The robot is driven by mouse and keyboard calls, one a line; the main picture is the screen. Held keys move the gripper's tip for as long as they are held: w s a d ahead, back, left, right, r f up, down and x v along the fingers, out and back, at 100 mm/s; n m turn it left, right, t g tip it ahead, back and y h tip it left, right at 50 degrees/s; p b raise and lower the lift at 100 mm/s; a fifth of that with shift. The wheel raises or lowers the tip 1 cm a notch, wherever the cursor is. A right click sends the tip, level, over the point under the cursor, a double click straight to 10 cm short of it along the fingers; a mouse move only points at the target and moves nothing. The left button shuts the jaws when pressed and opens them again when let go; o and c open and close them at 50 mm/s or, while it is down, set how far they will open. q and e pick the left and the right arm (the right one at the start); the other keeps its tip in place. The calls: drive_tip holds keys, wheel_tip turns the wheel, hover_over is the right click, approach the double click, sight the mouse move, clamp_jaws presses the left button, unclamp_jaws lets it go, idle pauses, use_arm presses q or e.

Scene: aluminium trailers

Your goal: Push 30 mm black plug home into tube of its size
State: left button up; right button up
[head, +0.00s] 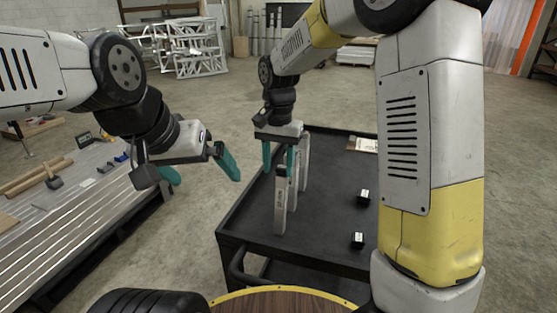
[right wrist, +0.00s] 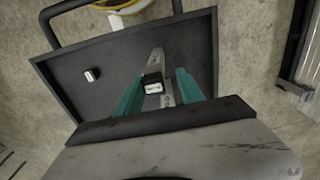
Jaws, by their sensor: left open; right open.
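Two small black plugs with pale faces lie apart on the black cart top, a farther one (head: 363,197) and a nearer one (head: 358,240). I cannot read their sizes. Several pale aluminium tubes, the front one (head: 280,208) among them, stand upright at the cart's left. My right gripper (head: 279,160) is open above and around the tube tops. In the right wrist view a black piece with a pale face (right wrist: 153,85) shows between the open fingers, in line with a tube; I cannot tell how deep it sits. My left gripper (head: 203,176) is open and empty, left of the cart.
The black cart (head: 330,165) has a raised rim and a front handle; its middle and right are mostly clear. A slatted aluminium trailer bed (head: 90,215) with wood and tools lies at left. Pale frames (head: 195,50) stand far back.

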sight(280, 167)
drive_tip(key=shift+r, duration=3.85)
drive_tip(key=shift+s+d+r, duration=0.15)
drive_tip(key=shift+d, duration=0.05)
drive_tip(key=s+d+r+n+t+y, duration=0.1)
drive_tip(key=s+d+n+t, duration=0.1)
drive_tip(key=s+d, duration=0.5)
drive_tip(key=s+d+r+n+t+y, duration=0.1)
drive_tip(key=s+d+n+t, duration=0.1)
drive_tip(key=s+d+t, duration=0.2)
drive_tip(key=s+d, duration=0.3)
drive_tip(key=s, duration=0.5)
drive_tip(key=shift+s+r, duration=0.1)
drive_tip(key=shift+r, duration=0.05)
